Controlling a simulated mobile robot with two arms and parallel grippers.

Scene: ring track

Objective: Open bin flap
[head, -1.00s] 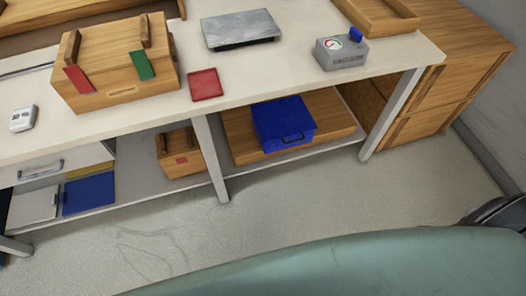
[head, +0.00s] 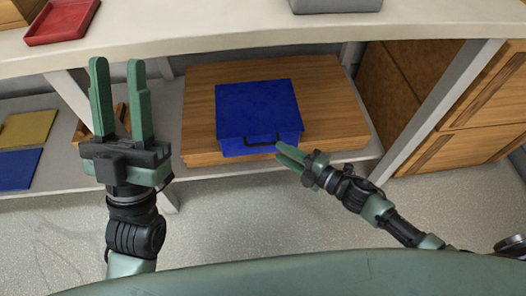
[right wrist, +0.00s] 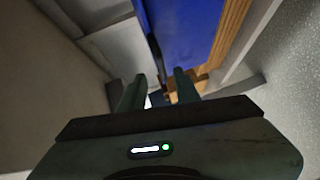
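The blue bin (head: 256,108) stands on a wooden board on the lower shelf, its top flap closed. A black bar handle (head: 264,141) sits at its front edge. My right gripper (head: 282,152) is at the front of the bin, its fingertips close to the handle's right end; contact cannot be told. In the right wrist view, the fingers (right wrist: 158,88) are apart, with the blue bin (right wrist: 185,25) and the dark handle (right wrist: 155,55) just ahead. My left gripper (head: 117,68) is raised left of the bin, open and empty, fingers pointing up.
The wooden board (head: 345,105) lies under the bin. The white tabletop (head: 200,35) overhangs the shelf, with a red tray (head: 62,20) on it. A table leg (head: 445,100) stands at right, beside wooden drawers (head: 485,100). A wooden crate is partly hidden behind my left gripper.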

